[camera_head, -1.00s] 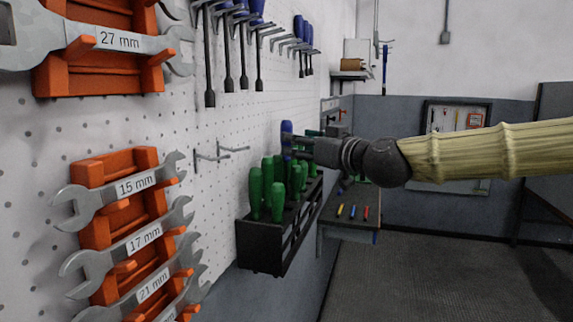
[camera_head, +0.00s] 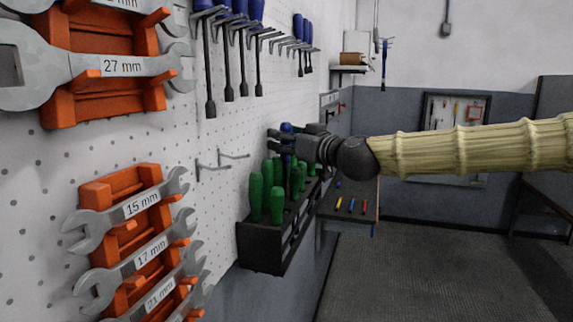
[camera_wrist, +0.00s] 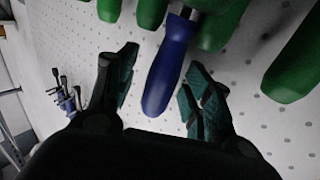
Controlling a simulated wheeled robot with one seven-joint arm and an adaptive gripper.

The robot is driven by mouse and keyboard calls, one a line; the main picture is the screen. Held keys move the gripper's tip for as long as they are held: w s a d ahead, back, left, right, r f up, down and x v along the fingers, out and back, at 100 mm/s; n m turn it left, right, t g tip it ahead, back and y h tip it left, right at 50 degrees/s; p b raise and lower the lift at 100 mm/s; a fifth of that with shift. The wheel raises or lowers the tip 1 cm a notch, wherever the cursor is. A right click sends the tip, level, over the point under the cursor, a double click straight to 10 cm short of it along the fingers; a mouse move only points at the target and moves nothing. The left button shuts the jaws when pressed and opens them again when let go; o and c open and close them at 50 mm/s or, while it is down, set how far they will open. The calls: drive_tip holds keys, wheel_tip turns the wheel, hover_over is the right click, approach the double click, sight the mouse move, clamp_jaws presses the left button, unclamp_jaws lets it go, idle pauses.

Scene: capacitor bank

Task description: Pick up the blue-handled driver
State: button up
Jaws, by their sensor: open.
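The blue-handled driver (camera_wrist: 168,70) stands among green-handled drivers (camera_wrist: 295,65) in the wrist view. Its handle lies between the two open fingers of my gripper (camera_wrist: 157,95), with a gap showing on each side. In the head view my gripper (camera_head: 280,142) is at the far part of the black rack (camera_head: 262,248), over the handles. The blue handle (camera_head: 286,128) shows only partly there, behind the fingers. Its shaft is mostly hidden.
Green handles (camera_head: 256,195) crowd the rack close to the blue one. Blue-handled drivers (camera_head: 238,8) hang on the pegboard above. Orange wrench holders (camera_head: 105,95) are at left. A small bench (camera_head: 345,222) with coloured pens stands behind. Open floor lies at right.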

drive_tip(key=shift+w+a, duration=0.1)
drive_tip(key=shift+a, duration=0.05)
drive_tip(key=shift+c, duration=0.2)
clamp_jaws()
drive_tip(key=shift+r, duration=0.1)
drive_tip(key=shift+d+r+b, duration=0.25)
drive_tip(key=shift+r+b, duration=0.05)
drive_tip(key=shift+b, duration=0.45)
wheel_tip(320, 180, up, 10)
drive_tip(key=b, duration=0.2)
drive_tip(key=shift+r+b, duration=0.25)
drive_tip(key=shift+b, duration=0.1)
drive_tip(key=shift+d+r, duration=0.1)
drive_tip(key=shift+d, duration=0.2)
drive_tip(key=s+d+b, duration=0.3)
drive_tip(key=d, duration=0.6)
drive_tip(key=s+d+b, duration=0.3)
drive_tip(key=d, duration=0.6)
